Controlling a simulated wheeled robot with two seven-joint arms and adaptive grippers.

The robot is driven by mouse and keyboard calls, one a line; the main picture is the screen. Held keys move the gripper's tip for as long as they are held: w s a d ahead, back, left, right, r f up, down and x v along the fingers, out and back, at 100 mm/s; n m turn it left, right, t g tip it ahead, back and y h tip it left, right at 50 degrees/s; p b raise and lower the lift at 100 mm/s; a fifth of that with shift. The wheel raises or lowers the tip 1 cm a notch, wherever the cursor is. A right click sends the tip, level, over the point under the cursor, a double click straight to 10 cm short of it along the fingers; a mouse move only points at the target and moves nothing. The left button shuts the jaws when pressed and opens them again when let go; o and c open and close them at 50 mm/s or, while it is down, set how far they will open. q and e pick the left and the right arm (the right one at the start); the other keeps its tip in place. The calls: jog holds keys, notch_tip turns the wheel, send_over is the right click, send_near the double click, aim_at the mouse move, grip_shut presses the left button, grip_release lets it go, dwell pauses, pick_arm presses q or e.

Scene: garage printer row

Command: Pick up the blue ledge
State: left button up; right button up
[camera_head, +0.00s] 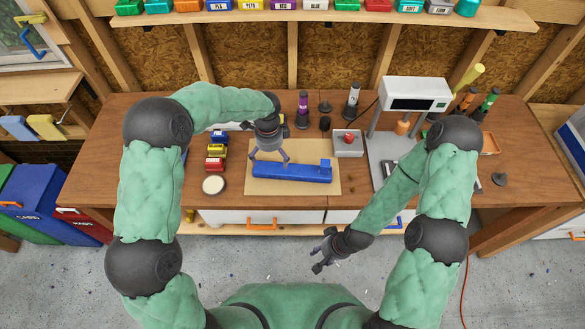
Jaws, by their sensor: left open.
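The blue ledge (292,172) is a long blue block with a raised part at its right end. It lies on a tan board (297,189) on the wooden workbench. My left gripper (269,158) is open and points down at the ledge's left end, with its fingertips close to it. I cannot tell whether they touch it. My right gripper (319,265) hangs low in front of the bench, over the floor and away from the ledge. Its fingers look spread and nothing shows between them.
Small yellow, red and blue items (216,151) and a round white-topped disc (213,185) lie left of the board. A grey box with a red button (348,141) stands behind right. A white-topped machine (415,94) stands further right. Bare bench (110,160) lies at left.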

aim_at(273, 170)
pick_arm(q)
notch_tip(273, 170, down, 4)
jog(key=shift+w+f, duration=0.1)
notch_tip(273, 170, down, 5)
jog(key=shift+d+r, duration=0.1)
jog(key=shift+d, duration=0.05)
jog(key=c, duration=1.4)
